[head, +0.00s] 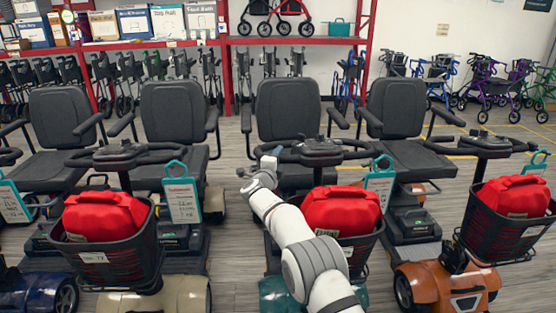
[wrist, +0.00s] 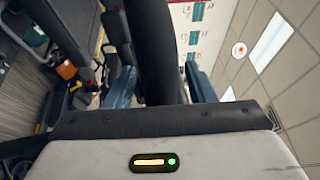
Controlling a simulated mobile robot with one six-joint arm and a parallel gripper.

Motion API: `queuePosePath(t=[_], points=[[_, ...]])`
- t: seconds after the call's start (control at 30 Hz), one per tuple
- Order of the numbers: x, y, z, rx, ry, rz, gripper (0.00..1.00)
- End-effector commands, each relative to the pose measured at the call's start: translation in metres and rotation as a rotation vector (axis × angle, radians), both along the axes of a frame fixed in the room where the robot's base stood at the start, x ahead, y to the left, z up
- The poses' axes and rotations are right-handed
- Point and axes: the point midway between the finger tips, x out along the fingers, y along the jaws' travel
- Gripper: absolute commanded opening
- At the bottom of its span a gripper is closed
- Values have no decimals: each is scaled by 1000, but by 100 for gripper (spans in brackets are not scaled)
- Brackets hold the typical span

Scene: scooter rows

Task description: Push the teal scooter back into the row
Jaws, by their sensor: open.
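The teal scooter (head: 273,293) stands in the middle of the head view, with a black seat, a dark handlebar (head: 322,150) and a front basket holding a red bag (head: 342,208). Its teal front body shows at the bottom edge, partly hidden by my arm. My gripper (head: 272,156) is at the left end of this handlebar. In the wrist view, my gripper (wrist: 161,88) is open, with one bluish finger on each side of a thick black bar. I cannot tell whether the fingers touch the bar.
A cream scooter (head: 170,296) and a dark blue one (head: 35,293) stand to the left. An orange scooter (head: 450,288) stands close on the right. Walkers and a red shelf rack (head: 230,75) are behind. Open floor (head: 480,133) shows at the back right.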

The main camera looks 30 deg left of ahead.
Motion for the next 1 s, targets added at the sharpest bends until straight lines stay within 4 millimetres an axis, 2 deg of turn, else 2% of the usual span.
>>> queuePosePath(t=[0.27, 0.73, 1.0], points=[[-8, 0, 0, -1, 1, 2, 49], [-65, -11, -4, -1, 2, 2, 49], [-77, -16, -5, 0, 1, -1, 49]])
